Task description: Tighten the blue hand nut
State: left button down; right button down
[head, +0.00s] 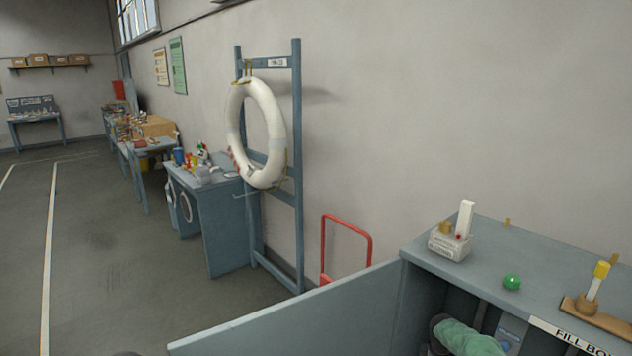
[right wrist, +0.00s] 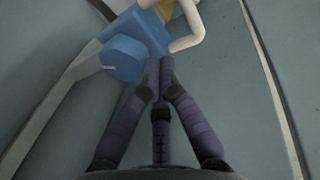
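In the right wrist view, a blue round knob-like part (right wrist: 124,58), which may be the blue hand nut, sits against a larger blue block (right wrist: 143,28). A cream curved piece (right wrist: 188,38) and a yellow part (right wrist: 164,10) adjoin the block. No gripper is clear in the head view, and my left gripper is not seen.
In the head view, a grey-blue cabinet (head: 480,235) stands at the right, bearing a white box (head: 449,246), a green ball (head: 512,283) and a wooden stand (head: 593,318). A green cloth-like thing (head: 465,338) is inside. A white ring (head: 267,140) hangs behind; open floor (head: 90,270) lies left.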

jog(key=shift+s+d+r, duration=0.1)
jog(key=shift+d, duration=0.25)
jog(key=shift+s+d, duration=0.2)
jog(key=shift+s, duration=0.15)
jog(key=shift+s+d+b, duration=0.35)
jog(key=shift+b, duration=0.2)
jog(key=shift+s+d, duration=0.3)
jog(key=shift+d, duration=0.05)
jog(key=shift+d+r+b, duration=0.2)
jog(key=shift+b, duration=0.1)
jog(key=shift+s+a, duration=0.1)
jog(key=shift+s, duration=0.05)
jog(key=p+v, duration=0.3)
jog(key=v, duration=0.2)
jog(key=shift+r, duration=0.3)
dwell(0.5)
